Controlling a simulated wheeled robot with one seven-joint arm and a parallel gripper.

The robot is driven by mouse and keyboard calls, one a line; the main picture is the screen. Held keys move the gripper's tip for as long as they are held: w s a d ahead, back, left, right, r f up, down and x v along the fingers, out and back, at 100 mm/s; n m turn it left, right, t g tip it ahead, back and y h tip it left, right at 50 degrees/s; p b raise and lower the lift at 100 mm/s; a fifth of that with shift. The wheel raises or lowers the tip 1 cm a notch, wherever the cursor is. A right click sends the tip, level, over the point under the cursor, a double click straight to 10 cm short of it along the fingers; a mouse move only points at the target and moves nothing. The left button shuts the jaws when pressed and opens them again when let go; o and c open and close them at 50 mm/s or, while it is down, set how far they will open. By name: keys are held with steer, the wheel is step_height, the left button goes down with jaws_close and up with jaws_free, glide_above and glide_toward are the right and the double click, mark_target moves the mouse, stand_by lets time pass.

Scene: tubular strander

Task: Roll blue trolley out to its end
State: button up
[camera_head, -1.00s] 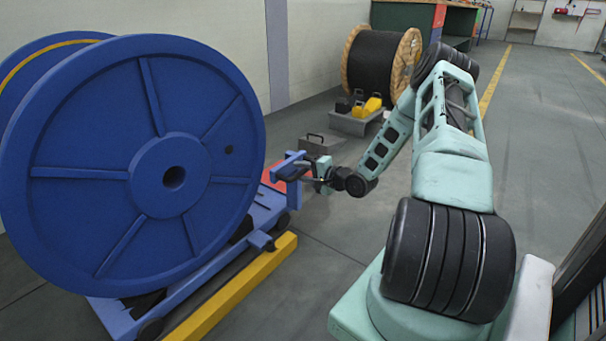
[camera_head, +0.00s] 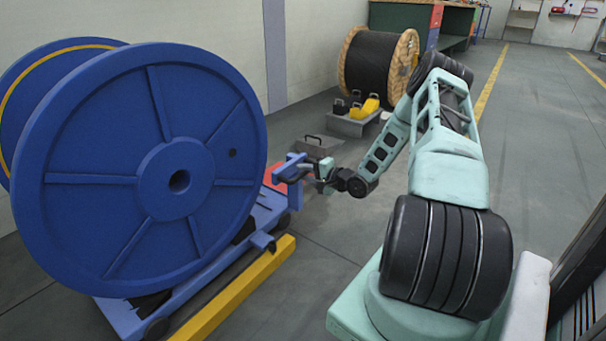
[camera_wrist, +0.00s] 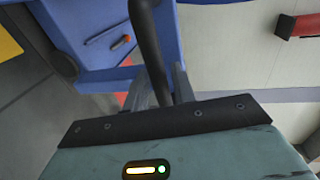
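The blue trolley (camera_head: 262,220) stands low on the floor at the left in the head view, with a large blue reel (camera_head: 110,215) upright above it. A blue upright bracket (camera_head: 292,166) rises at its far end, and blue trolley parts also fill the upper left of the wrist view. My gripper (camera_head: 322,172) is at this bracket. In the wrist view a dark handle bar (camera_wrist: 147,40) runs down between my grey gripper fingers (camera_wrist: 165,88), which appear closed around it. The exact contact is partly hidden by the bar.
A yellow rail (camera_head: 235,292) lies along the trolley's near side. Beyond are a grey box with a handle (camera_head: 318,146), a low platform (camera_head: 352,124) with yellow and black pieces, and a wooden cable drum (camera_head: 375,65). Open floor lies to the right.

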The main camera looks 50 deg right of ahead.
steer(key=shift+o, duration=0.2)
steer(key=shift+a, duration=0.1)
steer(key=shift+s+r, duration=0.15)
steer(key=shift+s, duration=0.2)
steer(key=p+v, duration=0.8)
steer(key=v, duration=0.8)
steer(key=shift+s, duration=0.4)
